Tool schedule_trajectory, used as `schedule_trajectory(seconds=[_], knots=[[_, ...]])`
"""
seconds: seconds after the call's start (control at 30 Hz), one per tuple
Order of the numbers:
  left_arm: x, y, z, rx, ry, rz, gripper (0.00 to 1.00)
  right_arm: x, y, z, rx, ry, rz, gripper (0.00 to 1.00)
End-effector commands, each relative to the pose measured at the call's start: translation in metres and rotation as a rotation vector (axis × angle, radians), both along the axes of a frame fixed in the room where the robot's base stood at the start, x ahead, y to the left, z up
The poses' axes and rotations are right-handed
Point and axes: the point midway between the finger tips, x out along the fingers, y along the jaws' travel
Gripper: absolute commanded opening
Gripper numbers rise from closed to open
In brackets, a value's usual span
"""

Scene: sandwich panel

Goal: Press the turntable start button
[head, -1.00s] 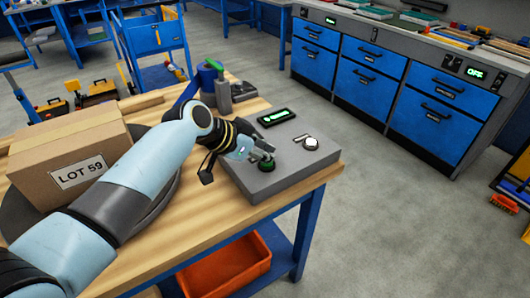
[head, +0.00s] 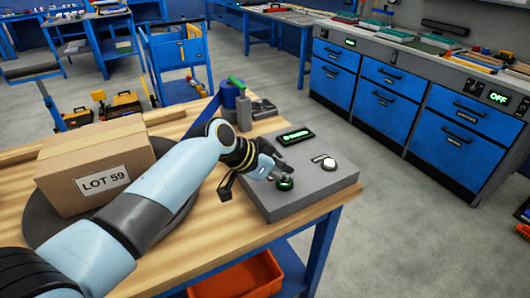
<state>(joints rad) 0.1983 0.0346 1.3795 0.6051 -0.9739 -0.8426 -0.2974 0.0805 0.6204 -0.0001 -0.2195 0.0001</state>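A grey control box (head: 310,196) sits at the right corner of the wooden table. It carries a green button (head: 285,184), a round white knob or button (head: 329,164) and a small display with green text (head: 295,136), too small to read. My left gripper (head: 279,174) is right over the green button, its tips at or just above it; contact cannot be told. The finger opening is too small to make out. A cardboard box labelled LOT 59 (head: 84,152) stands on the dark round turntable (head: 42,228), partly behind my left arm. My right gripper is out of view.
An orange bin (head: 240,277) sits below the table. Blue drawer cabinets (head: 385,90) stand across a clear grey floor.

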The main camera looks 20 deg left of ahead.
Motion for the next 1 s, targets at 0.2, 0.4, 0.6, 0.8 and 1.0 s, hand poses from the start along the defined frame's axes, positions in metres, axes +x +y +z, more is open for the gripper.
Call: schedule_trajectory(seconds=[0.2, 0.4, 0.6, 0.8, 1.0], knots=[[-0.006, 0.012, 0.046, 0.003, -0.018, 0.007, 0.00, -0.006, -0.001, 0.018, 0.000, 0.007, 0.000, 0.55], [-0.029, 0.031, 0.076, 0.003, -0.020, 0.008, 0.00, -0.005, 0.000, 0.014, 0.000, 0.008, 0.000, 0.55], [-0.043, 0.041, 0.094, 0.001, -0.021, 0.008, 0.00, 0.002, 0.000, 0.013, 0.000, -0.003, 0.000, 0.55], [-0.046, 0.044, 0.099, 0.000, -0.020, 0.008, 0.00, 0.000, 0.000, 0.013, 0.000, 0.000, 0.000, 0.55], [-0.046, 0.043, 0.099, -0.001, -0.021, 0.008, 0.00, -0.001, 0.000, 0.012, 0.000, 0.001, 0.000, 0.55]])
